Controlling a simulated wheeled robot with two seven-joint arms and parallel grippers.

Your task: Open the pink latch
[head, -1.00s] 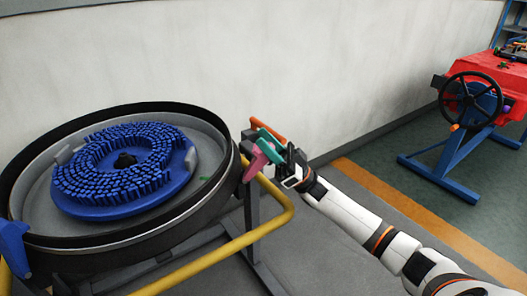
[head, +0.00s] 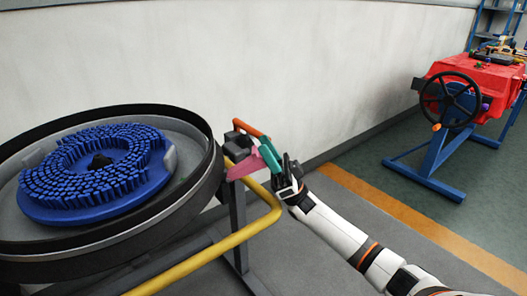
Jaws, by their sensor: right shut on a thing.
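The pink latch (head: 244,167) sits at the right rim of the round tank in the head view. A teal lever (head: 270,158) meets its right end and slants down to the right; I cannot tell whether the two are one piece. My right gripper (head: 286,172) is to the right of the pink latch, shut on the lower end of the teal lever. Its fingers partly hide that end. An orange lever (head: 250,128) lies just above and behind. My left gripper is not in view.
The tank (head: 205,185) holds a round blue brush (head: 95,175) on the left. A yellow tube rail (head: 240,237) curves below the latch. A pale wall stands behind. A red machine with a black handwheel (head: 450,98) stands at the far right. Open floor lies between.

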